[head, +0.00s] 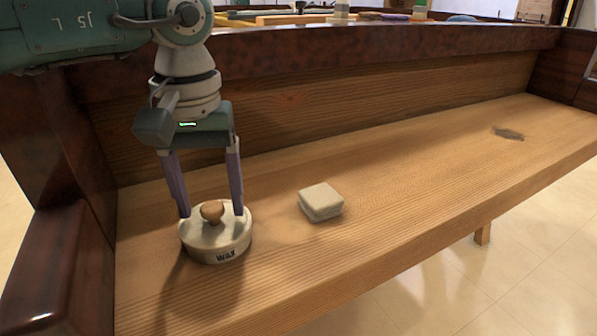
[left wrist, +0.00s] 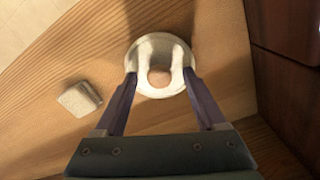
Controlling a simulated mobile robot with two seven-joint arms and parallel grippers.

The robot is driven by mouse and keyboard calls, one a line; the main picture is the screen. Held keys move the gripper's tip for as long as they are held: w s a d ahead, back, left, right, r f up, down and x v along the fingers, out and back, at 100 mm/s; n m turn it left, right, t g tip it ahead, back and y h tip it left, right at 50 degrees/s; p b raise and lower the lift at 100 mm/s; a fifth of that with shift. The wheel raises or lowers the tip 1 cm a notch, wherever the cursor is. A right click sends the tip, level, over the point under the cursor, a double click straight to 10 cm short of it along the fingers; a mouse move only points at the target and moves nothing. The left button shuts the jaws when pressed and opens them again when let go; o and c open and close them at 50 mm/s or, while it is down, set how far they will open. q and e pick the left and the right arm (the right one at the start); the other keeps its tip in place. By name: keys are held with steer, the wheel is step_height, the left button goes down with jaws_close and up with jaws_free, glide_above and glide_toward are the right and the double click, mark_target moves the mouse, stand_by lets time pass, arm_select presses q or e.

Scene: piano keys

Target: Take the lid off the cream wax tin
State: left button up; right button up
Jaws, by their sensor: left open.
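The cream wax tin (head: 222,253) stands upright on the wooden keybed at the left of the head view, with "WAX" on its side. Its lid (head: 228,226) is on it and has a round brown knob (head: 212,210). My left gripper (head: 212,213) points down over the tin, open, with one finger on each side of the knob and apart from it. In the left wrist view the lid (left wrist: 145,52) and the knob (left wrist: 159,77) lie between the fingertips. I cannot tell whether the fingertips touch the lid. My right gripper is not in view.
A small pale block (head: 321,201) lies on the keybed right of the tin; it also shows in the left wrist view (left wrist: 79,99). A dark patch (head: 508,133) marks the far right. A dark wooden side wall (head: 75,260) stands close on the left. The keybed between is clear.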

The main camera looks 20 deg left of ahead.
arm_select(q)
jaws_close()
stand_by(0.6)
